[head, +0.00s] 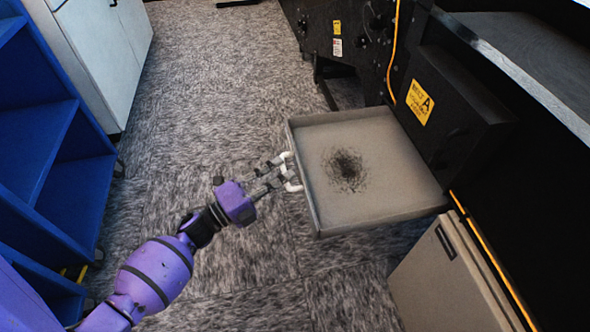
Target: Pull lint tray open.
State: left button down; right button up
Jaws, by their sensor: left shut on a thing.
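The lint tray (390,160) is a shallow grey, open-topped tray that sticks out to the left from the black machine. A dark patch of lint (346,170) lies on its floor. A white handle (287,157) is on its left front wall. My left gripper (283,174), on a purple arm from the lower left, is shut on this handle. The fingers partly hide the handle's middle. The tray's right end meets the machine below a box with a yellow label. My right gripper is not in view.
The black machine (462,105) fills the right side. A beige bin (450,275) stands below the tray at the lower right. Blue shelves (45,150) and a white cabinet (105,50) line the left. Carpeted floor (215,90) between them is clear.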

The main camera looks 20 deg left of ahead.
pick_arm(q)
jog(key=shift+s+a, duration=0.1)
jog(key=shift+a, duration=0.1)
jog(key=c, duration=1.8)
grip_release()
jog(key=shift+s, duration=0.1)
jog(key=v, duration=1.2)
